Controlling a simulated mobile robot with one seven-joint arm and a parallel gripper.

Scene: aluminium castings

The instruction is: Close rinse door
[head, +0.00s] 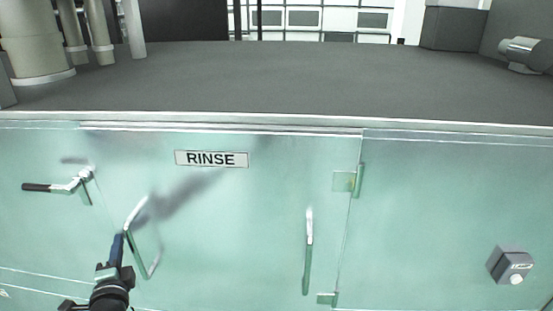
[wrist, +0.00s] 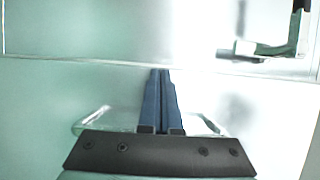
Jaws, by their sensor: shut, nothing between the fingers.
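The rinse door is a pale green translucent panel (head: 235,220) with a RINSE label (head: 211,159). Its hinges (head: 345,182) are on its right side. It looks about flush with the cabinet front; I cannot tell whether a small gap is left. A bar handle (head: 141,240) is near its left edge; it also shows in the wrist view (wrist: 92,121). My gripper (head: 118,240) is shut and empty, its blue fingers (wrist: 160,75) lying across the handle near the door's left edge. Whether they touch door or handle is unclear. A lever latch with a black grip (head: 55,187) is left of the door.
A second vertical handle (head: 308,252) is near the hinges. A grey box with a white button (head: 510,265) is on the right panel. The grey top (head: 280,85) above carries pale cylinders (head: 35,40) at left and a fitting (head: 525,53) at right.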

